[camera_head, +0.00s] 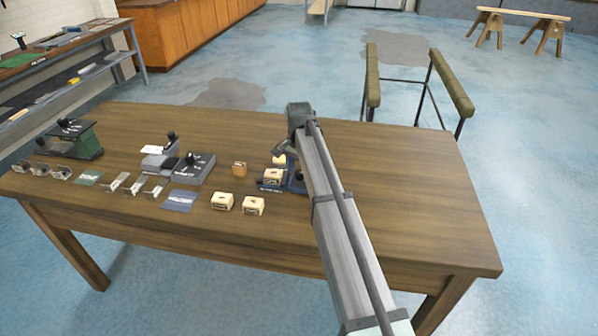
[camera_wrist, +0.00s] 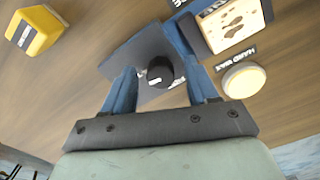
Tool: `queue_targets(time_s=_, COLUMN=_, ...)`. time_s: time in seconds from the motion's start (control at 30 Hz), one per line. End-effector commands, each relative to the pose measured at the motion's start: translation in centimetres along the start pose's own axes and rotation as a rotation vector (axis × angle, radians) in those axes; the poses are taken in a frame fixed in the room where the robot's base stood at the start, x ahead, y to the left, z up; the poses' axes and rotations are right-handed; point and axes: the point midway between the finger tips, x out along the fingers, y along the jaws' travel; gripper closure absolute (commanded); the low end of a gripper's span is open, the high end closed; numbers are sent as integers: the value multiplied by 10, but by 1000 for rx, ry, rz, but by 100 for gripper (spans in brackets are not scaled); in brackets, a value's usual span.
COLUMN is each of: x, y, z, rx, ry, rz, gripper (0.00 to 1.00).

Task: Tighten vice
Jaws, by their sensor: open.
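The vice (camera_head: 297,184) is a small blue tool on the wooden table, partly hidden by my arm in the head view. A light wooden block with dark holes (camera_wrist: 230,24) sits at the vice's blue body (camera_wrist: 178,34) in the wrist view; the block also shows in the head view (camera_head: 271,176). A round black knob with a white mark (camera_wrist: 160,72) is on the vice. My gripper (camera_wrist: 162,78) is open, with one blue finger on each side of the knob. Gaps show between the fingers and the knob; contact cannot be told.
A cream round piece (camera_wrist: 243,80) lies beside the vice, next to its label. Wooden blocks (camera_head: 222,202) (camera_head: 253,206) stand near the front edge. Grey tool fixtures (camera_head: 190,168) and a green machine (camera_head: 75,138) stand to the left. The table's right side (camera_head: 420,200) is clear.

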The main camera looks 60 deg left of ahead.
Motion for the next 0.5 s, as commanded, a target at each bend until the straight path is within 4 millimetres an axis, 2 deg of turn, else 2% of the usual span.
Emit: queue_targets(time_s=0.5, x=-94, y=-1, z=-1, rx=0, ry=2, rz=-2, gripper=42)
